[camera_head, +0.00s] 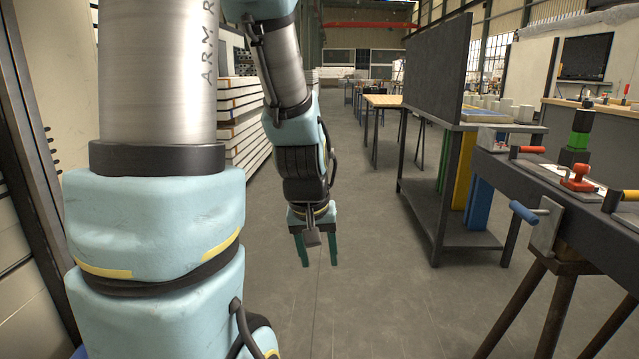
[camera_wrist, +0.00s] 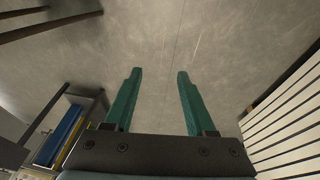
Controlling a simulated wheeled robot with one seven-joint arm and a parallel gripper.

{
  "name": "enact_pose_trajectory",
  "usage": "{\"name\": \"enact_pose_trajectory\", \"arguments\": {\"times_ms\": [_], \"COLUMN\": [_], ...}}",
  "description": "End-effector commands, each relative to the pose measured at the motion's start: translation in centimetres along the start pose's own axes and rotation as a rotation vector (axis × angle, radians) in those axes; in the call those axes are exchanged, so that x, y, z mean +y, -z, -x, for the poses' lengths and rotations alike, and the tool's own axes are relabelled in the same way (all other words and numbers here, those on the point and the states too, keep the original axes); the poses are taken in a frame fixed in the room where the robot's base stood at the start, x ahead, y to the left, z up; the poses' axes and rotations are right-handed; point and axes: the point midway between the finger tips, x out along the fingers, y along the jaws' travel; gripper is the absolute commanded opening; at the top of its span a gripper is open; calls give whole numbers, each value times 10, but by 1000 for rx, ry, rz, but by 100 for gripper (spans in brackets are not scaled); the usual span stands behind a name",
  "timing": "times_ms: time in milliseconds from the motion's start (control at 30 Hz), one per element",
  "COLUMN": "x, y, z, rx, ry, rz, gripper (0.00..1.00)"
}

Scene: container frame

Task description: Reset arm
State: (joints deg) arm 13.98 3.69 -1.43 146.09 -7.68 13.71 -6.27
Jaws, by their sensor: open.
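My gripper (camera_head: 320,264) hangs down over the bare concrete floor in the head view, left of the workbenches. Its two green fingers are apart with nothing between them. In the wrist view my gripper (camera_wrist: 158,72) also shows open and empty, with only grey floor behind the fingertips. My arm is bent, with its upper links filling the left of the head view.
A dark workbench (camera_head: 565,203) with red and blue-handled clamps stands at the right. Behind it is a table with a dark upright panel (camera_head: 437,68). Stacked white panels (camera_head: 240,125) stand left of the gripper. The floor aisle (camera_head: 355,210) between is clear.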

Motion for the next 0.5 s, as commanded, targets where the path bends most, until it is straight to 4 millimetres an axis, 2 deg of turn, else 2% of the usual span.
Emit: {"name": "enact_pose_trajectory", "arguments": {"times_ms": [33, 200, 500], "x": [-17, -65, -58], "y": [-5, -28, -13], "z": [4, 18, 71], "rx": [-28, -135, -140], "ry": [21, 84, 84], "rz": [-10, -63, -72], "gripper": [56, 56, 56]}}
